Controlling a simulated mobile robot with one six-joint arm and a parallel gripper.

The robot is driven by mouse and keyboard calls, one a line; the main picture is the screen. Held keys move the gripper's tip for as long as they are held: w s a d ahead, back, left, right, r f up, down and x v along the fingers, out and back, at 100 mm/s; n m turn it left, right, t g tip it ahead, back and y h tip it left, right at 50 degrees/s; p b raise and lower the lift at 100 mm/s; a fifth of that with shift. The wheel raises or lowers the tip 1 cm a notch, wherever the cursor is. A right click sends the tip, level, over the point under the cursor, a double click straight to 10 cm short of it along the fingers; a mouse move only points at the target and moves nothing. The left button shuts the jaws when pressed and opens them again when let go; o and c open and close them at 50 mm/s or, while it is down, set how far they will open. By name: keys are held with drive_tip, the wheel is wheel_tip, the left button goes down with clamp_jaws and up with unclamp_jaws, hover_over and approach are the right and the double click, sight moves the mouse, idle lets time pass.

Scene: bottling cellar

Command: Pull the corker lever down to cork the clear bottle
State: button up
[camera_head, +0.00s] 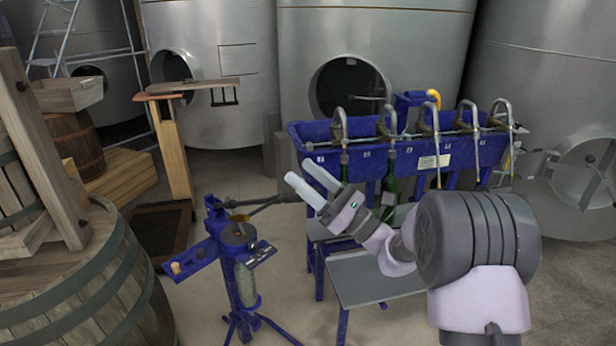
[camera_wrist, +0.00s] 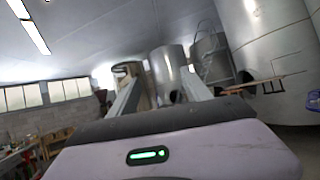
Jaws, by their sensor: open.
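The blue corker (camera_head: 243,262) stands on splayed legs left of centre in the head view. Its dark lever (camera_head: 262,205) reaches out to the right, nearly level, with a thicker grip at its end. The clear bottle (camera_head: 246,286), pale green-grey, stands upright in the corker below its head. My gripper (camera_head: 299,171) is open, its two pale fingers pointing up and left. The lever's end lies just below the fingers in the picture; I cannot tell whether they touch. In the wrist view my gripper (camera_wrist: 160,75) shows nothing between its near fingers, and no lever is visible.
A blue filler trough (camera_head: 400,160) with several spouts and green bottles stands behind my arm. A large wooden barrel (camera_head: 90,285) is at the left front. A wooden stand (camera_head: 172,150) is behind the corker. Steel tanks (camera_head: 375,45) line the back.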

drive_tip(key=shift+d+f, duration=0.2)
drive_tip(key=shift+d, duration=0.05)
drive_tip(key=b+v, duration=0.1)
drive_tip(key=v, duration=1.5)
drive_tip(key=shift+s+d, duration=0.25)
drive_tip(key=shift+d, duration=0.1)
drive_tip(key=shift+f, duration=0.1)
drive_tip(key=shift+c, duration=0.3)
